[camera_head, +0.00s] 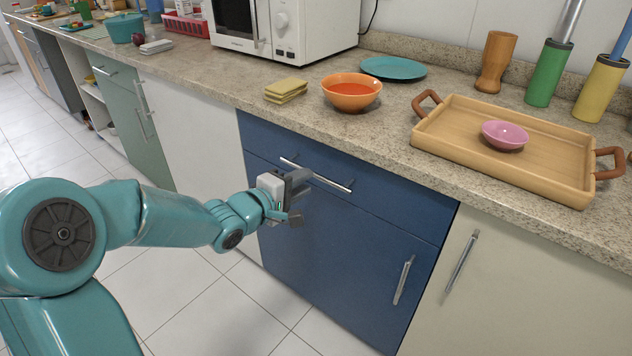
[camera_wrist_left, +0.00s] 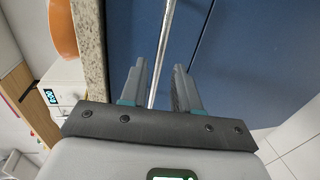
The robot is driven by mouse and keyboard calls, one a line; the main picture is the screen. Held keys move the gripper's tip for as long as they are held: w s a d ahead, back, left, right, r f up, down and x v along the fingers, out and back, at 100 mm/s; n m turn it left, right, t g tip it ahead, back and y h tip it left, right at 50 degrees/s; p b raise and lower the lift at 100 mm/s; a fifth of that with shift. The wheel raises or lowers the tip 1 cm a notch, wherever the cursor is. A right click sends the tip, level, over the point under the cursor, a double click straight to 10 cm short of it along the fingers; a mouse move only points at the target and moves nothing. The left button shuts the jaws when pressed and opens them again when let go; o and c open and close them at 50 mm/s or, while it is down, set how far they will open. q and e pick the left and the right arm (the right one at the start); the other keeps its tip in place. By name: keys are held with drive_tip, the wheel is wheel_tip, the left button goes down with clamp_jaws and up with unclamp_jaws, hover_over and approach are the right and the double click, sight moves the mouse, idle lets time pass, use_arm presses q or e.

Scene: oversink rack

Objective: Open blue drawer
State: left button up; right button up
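The blue drawer (camera_head: 385,205) is the upper front of the blue cabinet under the counter, and it looks shut, flush with the cabinet. Its horizontal metal bar handle (camera_head: 333,184) is partly hidden by my left gripper (camera_head: 299,195). In the left wrist view, the gripper's two fingers (camera_wrist_left: 157,88) are apart, and the handle (camera_wrist_left: 165,45) runs lengthwise through the gap between them. I cannot tell whether either finger touches the bar. My right gripper is in neither view.
A blue door (camera_head: 335,255) with a vertical handle (camera_head: 403,280) lies below the drawer. On the counter above stand an orange bowl (camera_head: 352,92), yellow sponges (camera_head: 286,90) and a wooden tray (camera_head: 460,150) with a pink bowl (camera_head: 504,135). The tiled floor (camera_head: 215,310) in front is clear.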

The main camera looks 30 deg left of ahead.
sight(316, 173)
use_arm(q)
drive_tip(key=x, duration=0.5)
drive_tip(key=shift+w+b, duration=0.2)
drive_tip(key=shift+b, duration=0.2)
clamp_jaws()
drive_tip(key=shift+s, duration=0.15)
